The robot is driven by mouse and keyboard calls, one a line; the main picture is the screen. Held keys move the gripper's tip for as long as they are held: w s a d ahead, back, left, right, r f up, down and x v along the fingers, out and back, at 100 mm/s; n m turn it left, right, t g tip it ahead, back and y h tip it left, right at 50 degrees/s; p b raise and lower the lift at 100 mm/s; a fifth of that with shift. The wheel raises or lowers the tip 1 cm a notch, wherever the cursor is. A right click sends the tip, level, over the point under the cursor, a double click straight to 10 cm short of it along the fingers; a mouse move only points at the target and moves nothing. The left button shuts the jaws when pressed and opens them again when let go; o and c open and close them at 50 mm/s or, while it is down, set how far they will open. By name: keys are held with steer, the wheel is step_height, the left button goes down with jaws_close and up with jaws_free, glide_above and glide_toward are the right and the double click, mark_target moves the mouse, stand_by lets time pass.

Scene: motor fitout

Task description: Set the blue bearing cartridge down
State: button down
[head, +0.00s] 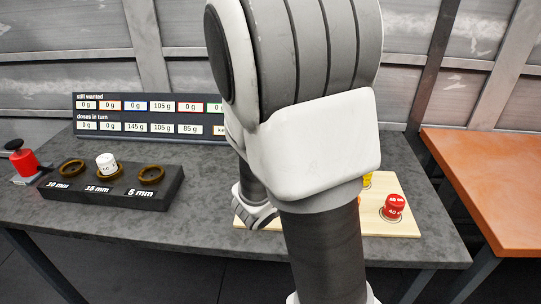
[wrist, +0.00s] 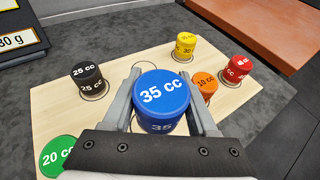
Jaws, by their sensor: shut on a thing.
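The blue bearing cartridge (wrist: 163,95), labelled 35 cc, stands upright between the two fingers of my gripper (wrist: 162,88) in the wrist view. My gripper is shut on its sides. A pale wooden board (wrist: 125,74) lies beneath it. I cannot tell whether the cartridge's base touches the board, as its lower part is hidden by the gripper. In the head view my arm hides the blue cartridge and most of the board (head: 405,224).
Around it on the board stand black (wrist: 87,76), yellow (wrist: 185,45), orange (wrist: 208,83), red (wrist: 237,68) and green (wrist: 58,155) cartridges. The orange one is close beside the right finger. A black ring block (head: 110,195) and a display panel (head: 150,113) stand on the grey table.

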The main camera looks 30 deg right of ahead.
steer(key=p, duration=0.2)
steer(key=shift+w+d+f+p, duration=0.3)
steer(key=shift+w+p, duration=0.05)
steer(key=w+f, duration=0.1)
steer(key=w+d+f+b, duration=0.1)
steer(key=w+d+f, duration=0.1)
steer(key=w, duration=0.1)
steer(key=shift+f+b, duration=0.75)
steer(key=shift+f, duration=1.3)
steer(key=shift+f+b, duration=0.25)
steer(key=shift+b, duration=0.05)
steer(key=shift+c, duration=0.9)
jaws_free()
steer(key=shift+r, duration=0.15)
